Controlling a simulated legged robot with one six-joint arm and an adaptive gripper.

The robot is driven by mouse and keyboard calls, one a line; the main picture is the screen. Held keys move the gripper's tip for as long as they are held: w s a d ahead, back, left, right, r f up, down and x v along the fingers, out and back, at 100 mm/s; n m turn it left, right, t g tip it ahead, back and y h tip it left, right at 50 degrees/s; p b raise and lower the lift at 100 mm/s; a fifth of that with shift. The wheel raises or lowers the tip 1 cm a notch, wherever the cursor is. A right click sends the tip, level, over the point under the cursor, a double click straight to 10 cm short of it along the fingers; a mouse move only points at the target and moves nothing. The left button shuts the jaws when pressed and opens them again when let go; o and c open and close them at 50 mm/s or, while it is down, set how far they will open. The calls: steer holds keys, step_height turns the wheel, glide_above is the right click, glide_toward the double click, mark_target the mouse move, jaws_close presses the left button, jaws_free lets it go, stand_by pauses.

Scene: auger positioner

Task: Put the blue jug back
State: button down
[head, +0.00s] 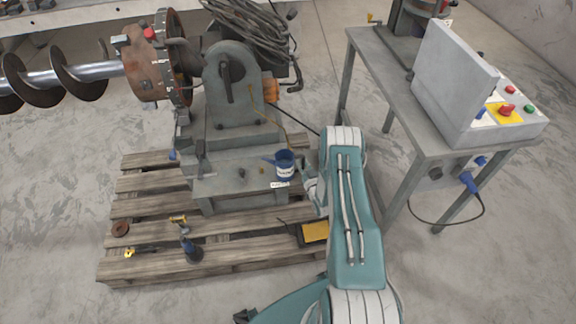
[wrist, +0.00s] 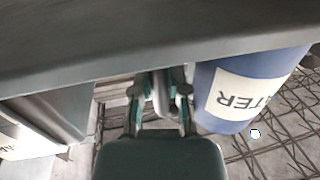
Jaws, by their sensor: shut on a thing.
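The blue jug (head: 285,168) has a white label and a spout toward the left. In the head view it appears at the right front corner of the grey machine's plate (head: 228,185); whether it rests there or hangs just above, I cannot tell. My gripper (head: 312,190) is at the jug's right side, partly hidden by my arm. In the wrist view, the jug (wrist: 235,90) shows close on the right with its lettering upside down. My gripper's fingers (wrist: 160,95) are closed around a narrow grey piece beside it, apparently the jug's handle.
A steel table (head: 395,85) with a control box (head: 455,85) stands right of my arm. A cable hangs below it.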

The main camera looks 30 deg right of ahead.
steer(key=shift+r, duration=0.15)
steer(key=shift+w+r, duration=0.1)
steer(key=shift+r, duration=0.5)
steer(key=s+d+r, duration=0.3)
steer(key=s+r, duration=0.8)
steer(key=s, duration=0.2)
steer(key=shift+s+d+r, duration=0.15)
steer(key=shift+s+r, duration=0.15)
steer(key=shift+s, duration=0.1)
steer(key=w+a+r, duration=0.2)
steer(key=a, duration=0.6)
steer(key=w+a+r+y, duration=0.1)
steer(key=w+a+r, duration=0.1)
steer(key=a, duration=0.6)
steer(key=w+a+r+n, duration=0.1)
steer(key=w+a+r, duration=0.1)
steer(key=a, duration=0.6)
steer(key=shift+w+a+y, duration=0.3)
steer(key=shift+w+a, duration=0.1)
steer(key=shift+w, duration=0.15)
steer(key=shift+d, duration=0.15)
